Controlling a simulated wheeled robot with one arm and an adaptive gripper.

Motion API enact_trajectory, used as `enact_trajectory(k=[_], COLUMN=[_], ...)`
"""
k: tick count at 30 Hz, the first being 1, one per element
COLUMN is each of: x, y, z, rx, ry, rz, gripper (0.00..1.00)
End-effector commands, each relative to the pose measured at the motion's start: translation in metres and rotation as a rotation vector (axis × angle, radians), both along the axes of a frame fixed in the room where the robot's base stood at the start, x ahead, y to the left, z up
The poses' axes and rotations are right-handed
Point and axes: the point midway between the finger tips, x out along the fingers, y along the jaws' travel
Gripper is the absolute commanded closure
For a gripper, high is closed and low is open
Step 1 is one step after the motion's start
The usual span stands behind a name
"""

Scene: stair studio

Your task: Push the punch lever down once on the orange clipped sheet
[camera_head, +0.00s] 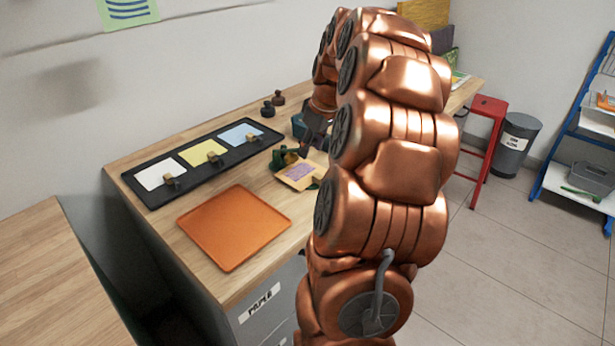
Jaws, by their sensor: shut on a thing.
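A dark green punch (278,158) with a brass-coloured part stands on the wooden desk. An orange-tan sheet (298,184) with a purple patch lies at its front right. No clip can be made out on this sheet. My gripper (304,149) is low over the desk, close to the right side of the punch and above the sheet's back edge. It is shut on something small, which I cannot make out. My arm hides much of this spot, so I cannot tell whether the gripper touches the punch lever or how far down the lever is.
A black tray (146,196) holds white, yellow and blue sheets with clips. An orange tray (233,228) lies in front, bare. Two dark stamps (273,103) stand at the back. A red stool (487,108), a bin (514,140) and a blue rack (575,135) are at right.

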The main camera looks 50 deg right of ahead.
Motion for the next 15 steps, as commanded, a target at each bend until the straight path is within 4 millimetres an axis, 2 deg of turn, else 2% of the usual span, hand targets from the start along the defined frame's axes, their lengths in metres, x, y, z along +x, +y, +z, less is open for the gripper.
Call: enact_trajectory(k=[6, 15], x=[-0.006, -0.01], y=[0.001, 0.001], z=[-0.013, -0.019], rx=[0.002, 0.001], ry=[0.001, 0.001], rz=[0.001, 0.0], gripper=[0.72, 0.72])
